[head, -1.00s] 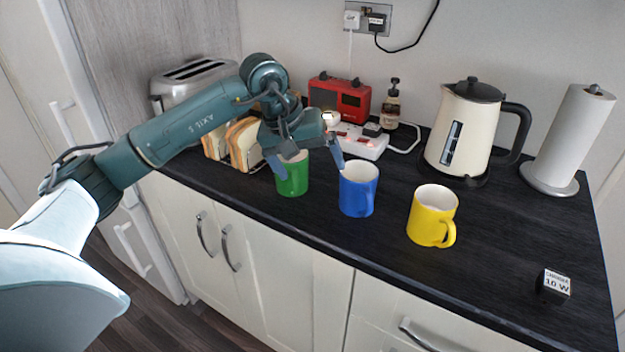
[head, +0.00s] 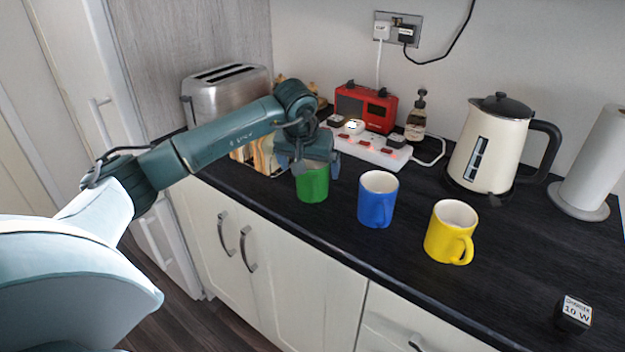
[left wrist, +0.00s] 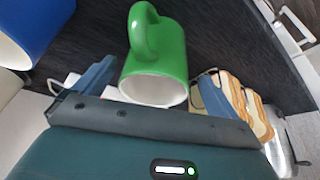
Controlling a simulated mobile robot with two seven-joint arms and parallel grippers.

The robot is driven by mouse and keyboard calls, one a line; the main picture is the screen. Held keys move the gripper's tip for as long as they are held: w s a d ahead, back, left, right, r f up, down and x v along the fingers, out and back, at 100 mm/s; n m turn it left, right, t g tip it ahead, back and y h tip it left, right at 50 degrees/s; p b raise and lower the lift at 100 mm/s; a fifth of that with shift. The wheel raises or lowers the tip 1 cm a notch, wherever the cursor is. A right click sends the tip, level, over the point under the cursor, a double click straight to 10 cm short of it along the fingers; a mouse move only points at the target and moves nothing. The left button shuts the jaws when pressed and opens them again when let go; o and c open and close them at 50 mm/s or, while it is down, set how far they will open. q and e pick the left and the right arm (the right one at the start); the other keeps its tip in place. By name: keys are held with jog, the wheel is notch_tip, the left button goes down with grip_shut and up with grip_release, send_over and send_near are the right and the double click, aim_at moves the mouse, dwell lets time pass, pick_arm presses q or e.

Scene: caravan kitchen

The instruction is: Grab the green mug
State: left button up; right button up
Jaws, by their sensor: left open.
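The green mug (head: 313,184) stands upright on the black worktop, leftmost in the row of mugs. My left gripper (head: 316,167) is open just above and behind it, hiding part of its rim in the head view. In the left wrist view the green mug (left wrist: 160,52) shows its white inside and its handle, which points away from the gripper body. Its rim lies between the two spread blue fingers of my left gripper (left wrist: 158,76). I cannot tell whether a finger touches it. My right gripper is not in view.
A blue mug (head: 378,200) stands close to the right, then a yellow mug (head: 450,233). Behind are a toast rack (head: 262,158), a toaster (head: 226,92), a white power strip (head: 370,152) and a red radio (head: 366,108). A kettle (head: 490,150) stands farther right.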

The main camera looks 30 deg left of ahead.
pick_arm(q)
jog(key=shift+x, duration=1.9)
jog(key=shift+d, duration=0.2)
jog(key=shift+r, duration=0.1)
jog(key=c, duration=1.4)
jog(key=shift+r, duration=0.1)
